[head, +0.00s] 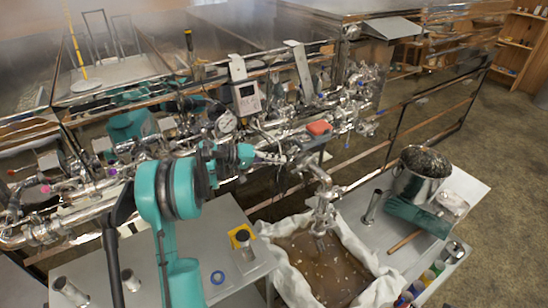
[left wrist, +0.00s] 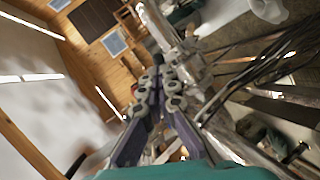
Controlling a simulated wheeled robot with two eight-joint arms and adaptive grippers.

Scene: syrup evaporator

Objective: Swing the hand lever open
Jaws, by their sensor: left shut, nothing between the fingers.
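My left arm reaches up from the bottom of the head view, bends right, and ends at the metal pipework. My left gripper (head: 274,158) is there, small against the shiny pipes. In the left wrist view its two jointed fingers (left wrist: 160,82) are together, with nothing between them, beside a bright metal pipe (left wrist: 158,25). I cannot make out the hand lever for certain among the valves and fittings. A red-orange block (head: 319,128) sits on the pipework just right of the gripper. Whether the fingers touch any fitting is unclear. My right gripper is out of view.
A cloth-lined tub of brown liquid (head: 290,262) stands below the pipe outlet (head: 322,205). A metal pot (head: 421,172) stands on the right-hand table. A grey box with a display (head: 247,98) and steaming pans lie behind the pipes. The floor at far right is clear.

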